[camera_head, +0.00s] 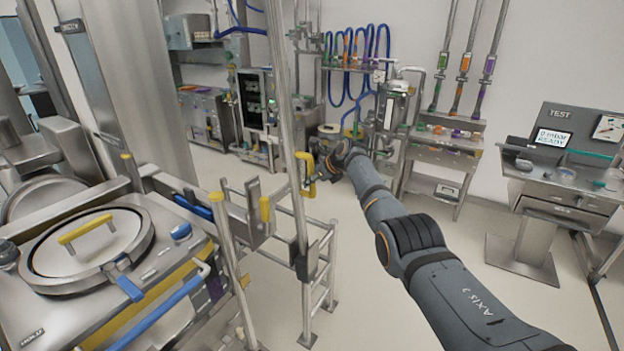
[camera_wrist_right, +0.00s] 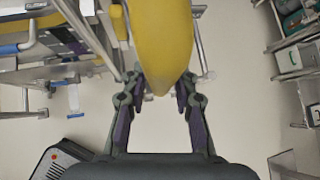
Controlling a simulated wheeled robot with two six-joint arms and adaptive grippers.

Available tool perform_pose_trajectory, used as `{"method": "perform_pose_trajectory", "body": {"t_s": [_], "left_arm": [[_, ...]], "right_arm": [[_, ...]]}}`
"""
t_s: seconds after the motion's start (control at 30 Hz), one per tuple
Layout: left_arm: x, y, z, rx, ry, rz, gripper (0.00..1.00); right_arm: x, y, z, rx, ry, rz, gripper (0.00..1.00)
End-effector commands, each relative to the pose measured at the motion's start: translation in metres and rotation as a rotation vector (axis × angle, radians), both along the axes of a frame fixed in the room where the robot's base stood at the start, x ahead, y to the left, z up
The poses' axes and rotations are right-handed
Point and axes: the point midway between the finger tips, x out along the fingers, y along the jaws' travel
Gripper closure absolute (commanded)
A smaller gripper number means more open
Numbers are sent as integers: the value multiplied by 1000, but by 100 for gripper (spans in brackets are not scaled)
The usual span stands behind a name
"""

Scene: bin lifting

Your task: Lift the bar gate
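The steel bar gate (camera_head: 250,218) stands beside the machine at the left in the head view, among upright posts and rails. A yellow loop handle (camera_head: 304,166) sticks out near the tall post. My right gripper (camera_head: 320,176) is at this handle. In the right wrist view, the yellow handle (camera_wrist_right: 161,40) fills the top middle, and its rounded end lies between the fingers of my right gripper (camera_wrist_right: 160,84). The fingers are apart, with gaps beside the handle's lower end; firm contact does not show. My left gripper is not in view.
A steel machine with a round lid (camera_head: 88,243) stands at the left. A test stand (camera_head: 555,185) is at the right, and a shelf unit (camera_head: 440,150) stands along the back wall.

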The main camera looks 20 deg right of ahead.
Motion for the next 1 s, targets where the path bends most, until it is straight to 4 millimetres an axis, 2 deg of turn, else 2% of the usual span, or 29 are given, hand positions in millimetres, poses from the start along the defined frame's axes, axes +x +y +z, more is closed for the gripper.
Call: {"method": "perform_pose_trajectory", "body": {"t_s": [0.03,0.1,0.57,0.73,1.0], "left_arm": [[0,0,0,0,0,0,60],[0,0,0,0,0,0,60],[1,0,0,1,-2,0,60],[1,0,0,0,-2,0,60],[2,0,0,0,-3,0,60]], "right_arm": [[0,0,1,0,-1,0,61],[0,0,1,0,-2,0,55],[-4,-4,9,1,-7,-1,55],[-20,-8,22,-2,-7,0,55],[-59,-23,61,-3,-5,-2,55]]}}
